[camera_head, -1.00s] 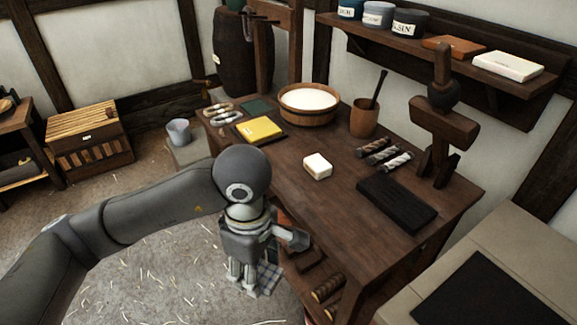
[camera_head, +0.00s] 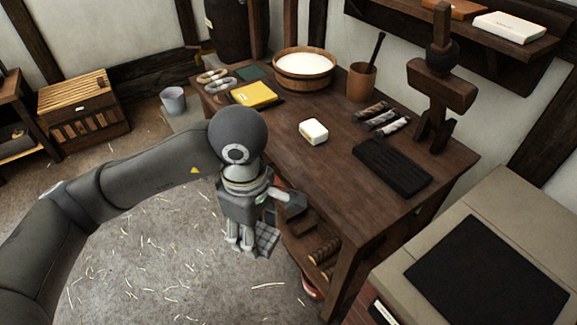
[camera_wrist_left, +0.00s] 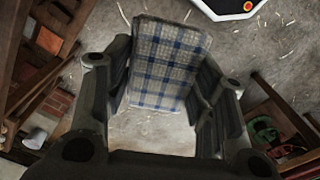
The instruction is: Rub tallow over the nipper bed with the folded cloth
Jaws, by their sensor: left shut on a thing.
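The folded cloth (camera_wrist_left: 168,65), pale with a blue check, is pinched between the fingers of my left gripper (camera_wrist_left: 163,88) in the left wrist view. In the head view my left gripper (camera_head: 247,246) points down beside the bench's front side, below its top, with part of the cloth (camera_head: 267,238) showing. A cream block (camera_head: 313,132), which looks like the tallow, lies on the bench middle. A dark grooved slab (camera_head: 393,167), perhaps the nipper bed, lies near the bench's right end. My right gripper is out of view.
A pale cabinet (camera_head: 455,215) with a black mat (camera_head: 490,270) stands at right.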

